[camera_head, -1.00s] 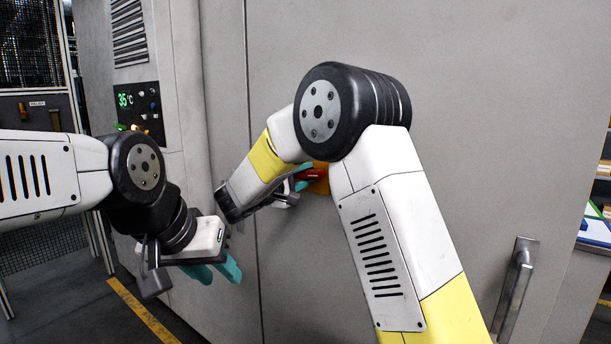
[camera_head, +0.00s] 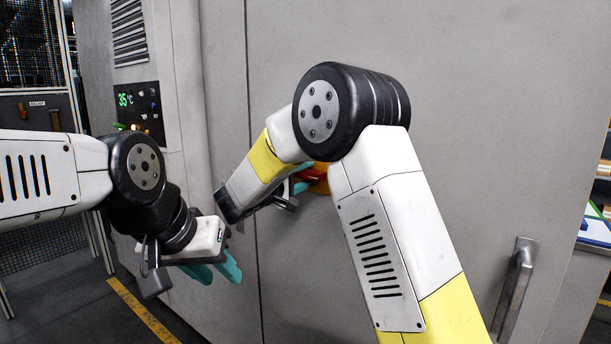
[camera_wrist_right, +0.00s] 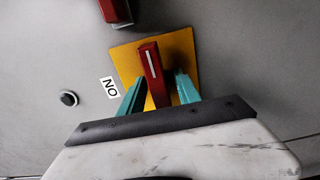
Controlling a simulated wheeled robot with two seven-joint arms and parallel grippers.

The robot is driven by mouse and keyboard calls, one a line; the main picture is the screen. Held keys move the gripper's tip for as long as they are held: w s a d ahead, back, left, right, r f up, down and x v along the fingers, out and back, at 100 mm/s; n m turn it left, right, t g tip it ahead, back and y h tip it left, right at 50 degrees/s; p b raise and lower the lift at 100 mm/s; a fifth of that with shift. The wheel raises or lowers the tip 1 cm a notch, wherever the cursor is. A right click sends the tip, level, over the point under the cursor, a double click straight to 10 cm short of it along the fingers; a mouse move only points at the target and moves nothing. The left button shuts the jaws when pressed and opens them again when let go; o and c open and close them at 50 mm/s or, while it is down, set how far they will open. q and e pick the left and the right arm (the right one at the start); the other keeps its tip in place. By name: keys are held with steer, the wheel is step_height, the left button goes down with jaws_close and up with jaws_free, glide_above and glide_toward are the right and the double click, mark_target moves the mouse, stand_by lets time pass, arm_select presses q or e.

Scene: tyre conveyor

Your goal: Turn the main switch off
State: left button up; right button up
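The main switch is a red handle (camera_wrist_right: 152,72) with a white line, on a yellow-orange plate (camera_wrist_right: 183,50) on the grey cabinet. A label (camera_wrist_right: 110,87) beside the plate reads as an upside-down "ON". In the right wrist view my right gripper (camera_wrist_right: 160,88) has its teal fingers apart, one on each side of the handle; whether either touches it is unclear. In the head view the handle (camera_head: 313,174) shows partly behind my right arm. My left gripper (camera_head: 217,270) hangs in front of the cabinet, its teal fingers apart and empty.
A second red part (camera_wrist_right: 115,10) and a dark round knob (camera_wrist_right: 68,98) sit on the cabinet face near the plate. A control panel (camera_head: 140,107) reads 35 °C at left. A metal door handle (camera_head: 515,290) stands out at lower right.

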steer(key=v, duration=0.7)
steer(key=shift+s+a, duration=0.25)
steer(key=shift+s, duration=0.05)
steer(key=shift+s+a, duration=0.1)
